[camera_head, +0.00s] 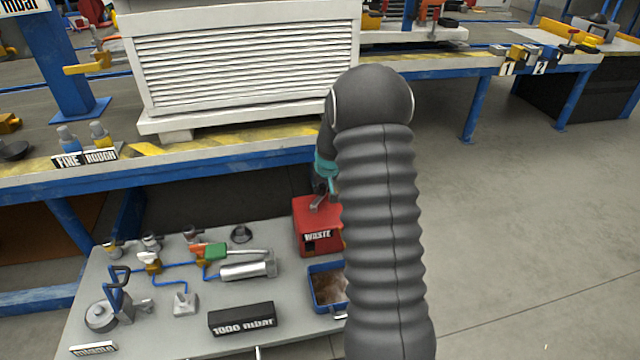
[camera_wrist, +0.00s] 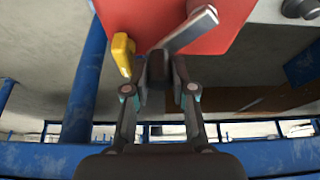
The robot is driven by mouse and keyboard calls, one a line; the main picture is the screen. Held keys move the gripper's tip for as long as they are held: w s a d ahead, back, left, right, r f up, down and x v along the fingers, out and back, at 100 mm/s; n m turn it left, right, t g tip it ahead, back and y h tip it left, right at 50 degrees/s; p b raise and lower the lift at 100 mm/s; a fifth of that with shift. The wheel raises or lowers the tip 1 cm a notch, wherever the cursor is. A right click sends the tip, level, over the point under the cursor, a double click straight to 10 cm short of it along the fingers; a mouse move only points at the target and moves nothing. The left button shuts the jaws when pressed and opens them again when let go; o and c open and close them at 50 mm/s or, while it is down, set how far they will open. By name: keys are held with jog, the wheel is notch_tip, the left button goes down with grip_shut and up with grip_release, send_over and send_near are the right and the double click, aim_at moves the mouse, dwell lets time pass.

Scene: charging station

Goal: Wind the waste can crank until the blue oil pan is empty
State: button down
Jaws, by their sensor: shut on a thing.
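The red waste can (camera_head: 308,240), labelled WASTE, stands on the grey low table, its right side hidden by my arm. Its grey crank arm (camera_wrist: 190,30) crosses the red can top (camera_wrist: 225,30) in the wrist view. My gripper (camera_wrist: 158,82) is shut on the dark crank handle (camera_wrist: 157,66) at the end of that arm. In the head view my gripper (camera_head: 325,185) is just above the can, partly behind my arm. The blue oil pan (camera_head: 314,291) sits in front of the can with brownish contents; its right part is hidden.
A blue-framed bench (camera_head: 230,165) with a white louvred unit (camera_head: 240,60) stands close behind the can. Blue pipes, valves and a silver cylinder (camera_head: 248,270) lie left on the low table, with a black 1000 mbar block (camera_head: 241,319). Floor to the right is clear.

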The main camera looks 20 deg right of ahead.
jog(key=shift+s, duration=0.1)
dwell(0.4)
jog(key=c, duration=0.9)
grip_release()
jog(key=shift+c, duration=0.2)
jog(key=v, duration=0.8)
